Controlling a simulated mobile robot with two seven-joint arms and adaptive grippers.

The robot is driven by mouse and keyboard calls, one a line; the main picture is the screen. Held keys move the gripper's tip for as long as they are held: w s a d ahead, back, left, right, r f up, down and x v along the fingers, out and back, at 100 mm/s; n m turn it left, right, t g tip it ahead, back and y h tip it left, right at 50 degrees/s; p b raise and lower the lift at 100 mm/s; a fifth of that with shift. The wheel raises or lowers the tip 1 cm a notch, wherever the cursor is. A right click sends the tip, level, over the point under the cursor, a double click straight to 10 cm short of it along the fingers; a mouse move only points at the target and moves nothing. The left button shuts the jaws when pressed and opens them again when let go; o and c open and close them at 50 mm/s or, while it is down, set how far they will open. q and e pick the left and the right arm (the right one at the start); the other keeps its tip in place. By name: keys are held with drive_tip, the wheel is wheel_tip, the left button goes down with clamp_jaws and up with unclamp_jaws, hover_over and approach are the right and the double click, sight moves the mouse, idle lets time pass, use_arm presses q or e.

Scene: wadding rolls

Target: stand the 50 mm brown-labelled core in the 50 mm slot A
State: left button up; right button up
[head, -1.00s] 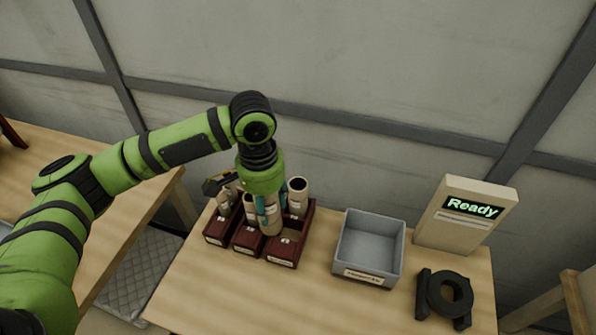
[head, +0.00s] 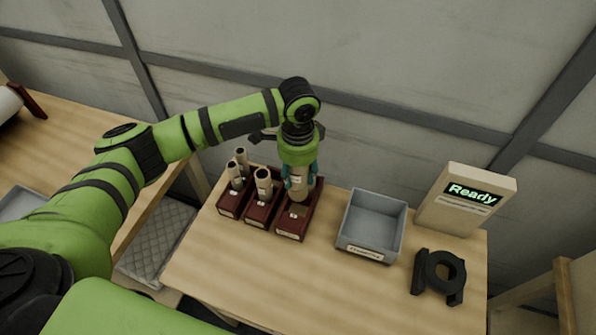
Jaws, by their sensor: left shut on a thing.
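A dark red rack (head: 318,207) with three side-by-side compartments stands at the back left of the table, each with a small white front label too small to read. My left gripper (head: 299,184) points down and is shut on a tan core (head: 297,190), upright at the right compartment. Whether its foot touches the compartment floor is hard to tell. A core (head: 263,182) stands in the middle compartment. Two more cores stand in the left compartment, the rear one (head: 241,157) partly behind the other. Label colours and sizes cannot be read. My right gripper is out of view.
A grey open bin (head: 348,242) with a front label stands right of the rack and looks empty. A beige device (head: 462,212) reading "Ready" and a black ring-shaped stand (head: 438,277) are further right. The table front (head: 270,285) is clear.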

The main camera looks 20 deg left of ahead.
use_arm(q)
drive_tip(key=shift+f+b, duration=2)
drive_tip(key=shift+b, duration=0.05)
drive_tip(key=shift+f, duration=0.7)
drive_tip(key=shift+f+b, duration=0.55)
drive_tip(key=shift+f, duration=1.7)
drive_tip(key=o, duration=1.2)
wheel_tip(320, 180, up, 12)
drive_tip(key=shift+r, duration=0.1)
